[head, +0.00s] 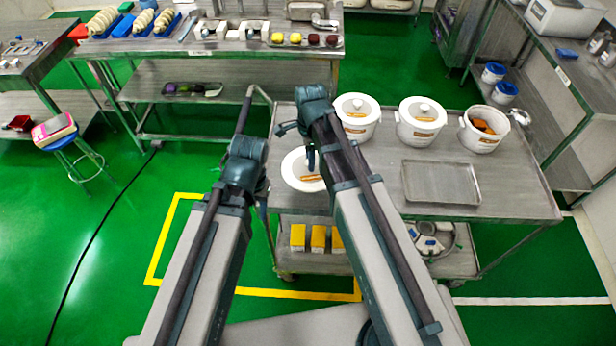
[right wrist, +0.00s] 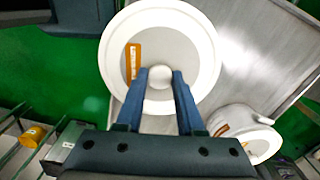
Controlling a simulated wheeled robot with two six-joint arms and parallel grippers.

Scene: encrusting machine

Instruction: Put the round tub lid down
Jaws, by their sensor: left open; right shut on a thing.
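The round white tub lid (head: 293,181), with an orange label, shows at the left end of the steel cart top (head: 380,190). My right gripper (head: 311,160) is above it, pointing down. In the right wrist view the gripper (right wrist: 158,82) is shut on the knob of the lid (right wrist: 205,55). There the lid looks roughly flat to the camera and overlaps the cart's edge and green floor. I cannot tell whether it touches the cart. My left gripper (head: 262,208) is left of the lid, small and partly hidden by its arm; it is open and appears empty.
Two lidded white tubs (head: 357,130) (head: 420,135) and an open tub with orange contents (head: 481,138) stand along the cart's back. A shallow metal tray (head: 440,196) lies right of my right arm. Yellow blocks (head: 318,238) sit on the lower shelf.

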